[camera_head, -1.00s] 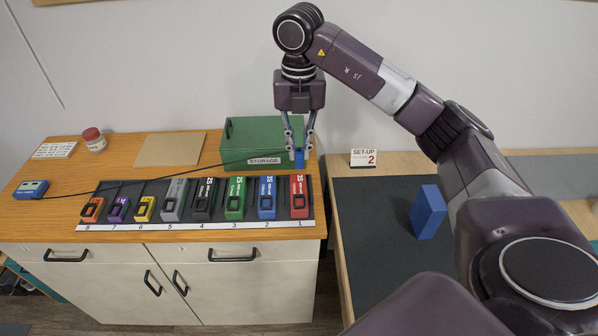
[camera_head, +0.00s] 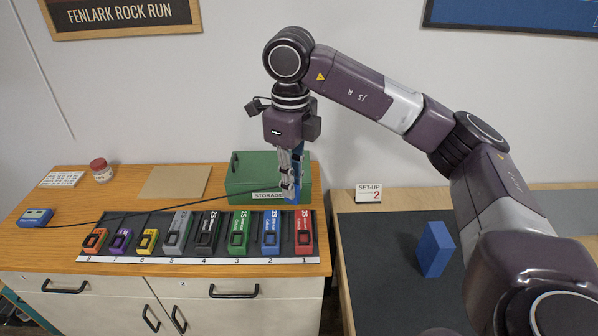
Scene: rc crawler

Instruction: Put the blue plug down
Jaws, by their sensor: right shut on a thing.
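My right gripper (camera_head: 291,190) points down over the right end of the wooden cabinet, in front of the green storage box. It is shut on the blue plug (camera_head: 297,182), which shows as a narrow blue piece between and beside the fingers. The fingers partly hide it. A black cable (camera_head: 150,212) runs from the gripper leftward across the cabinet top to a small blue device (camera_head: 35,217) at the left edge. The plug appears to be above the row of packs; its exact height is hard to tell. My left gripper is not in view.
Several coloured packs lie on a dark numbered rack (camera_head: 205,260), including a red one (camera_head: 303,232) and a blue one (camera_head: 271,235). The storage box (camera_head: 240,172) stands behind. A cardboard-coloured sheet (camera_head: 175,182) lies left of it. A blue block (camera_head: 435,249) stands on the right table's dark mat (camera_head: 385,290).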

